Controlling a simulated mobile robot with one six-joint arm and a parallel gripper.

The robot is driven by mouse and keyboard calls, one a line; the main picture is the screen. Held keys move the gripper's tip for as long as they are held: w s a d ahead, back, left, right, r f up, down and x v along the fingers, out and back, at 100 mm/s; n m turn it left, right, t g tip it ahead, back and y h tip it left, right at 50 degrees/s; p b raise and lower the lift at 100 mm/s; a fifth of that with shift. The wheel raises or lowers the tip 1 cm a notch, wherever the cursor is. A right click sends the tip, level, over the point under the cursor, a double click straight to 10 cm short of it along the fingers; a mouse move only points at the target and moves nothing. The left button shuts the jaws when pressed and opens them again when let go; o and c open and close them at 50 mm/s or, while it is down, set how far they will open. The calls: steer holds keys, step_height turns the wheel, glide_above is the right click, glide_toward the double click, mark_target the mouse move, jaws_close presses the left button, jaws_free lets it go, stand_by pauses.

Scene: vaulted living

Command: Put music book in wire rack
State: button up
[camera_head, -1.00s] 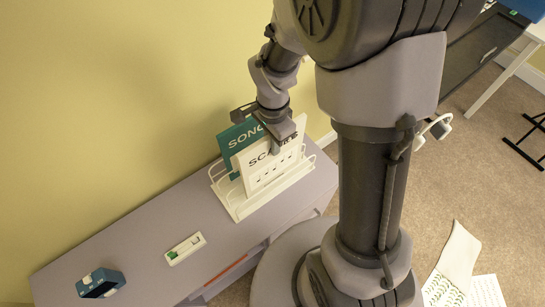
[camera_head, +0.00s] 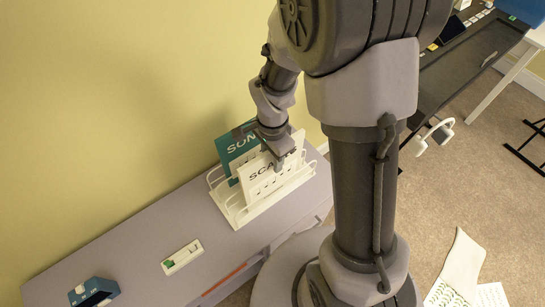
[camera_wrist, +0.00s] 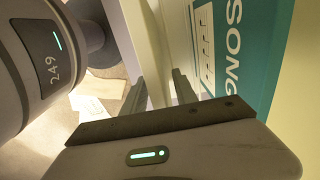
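A white music book (camera_head: 262,179) lettered "SCA…", with rows of notes, stands upright in the front part of the white wire rack (camera_head: 240,215). My gripper (camera_head: 279,160) is at its top edge. In the wrist view my gripper's two fingers (camera_wrist: 158,97) lie on either side of the white book (camera_wrist: 147,45) and appear shut on it. My gripper covers some of the title. A teal book (camera_head: 231,150) lettered "SON…" stands behind it in the rack, and it also shows in the wrist view (camera_wrist: 262,45), beside the right finger.
The rack stands on a grey cabinet (camera_head: 140,255) against the yellow wall. A small white box with green (camera_head: 183,257) and a blue device (camera_head: 93,292) lie to the left. My column stands close on the right. Papers (camera_head: 460,275) lie on the carpet. A dark bench (camera_head: 455,70) is behind.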

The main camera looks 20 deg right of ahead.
step_height(320, 180, up, 16)
steer(key=n+p, duration=0.1)
steer(key=p, duration=0.5)
steer(key=s+a+r+n+t+y, duration=0.1)
steer(key=s+a+r+n+t, duration=0.1)
steer(key=s+r, duration=0.4)
steer(key=s+a+r+n+t+y, duration=0.1)
steer(key=s+a+r+n+t, duration=0.1)
steer(key=s+r+n, duration=0.4)
steer(key=shift+s+r+n+t, duration=0.4)
steer(key=shift+r+n+t, duration=0.15)
steer(key=shift+t, duration=0.35)
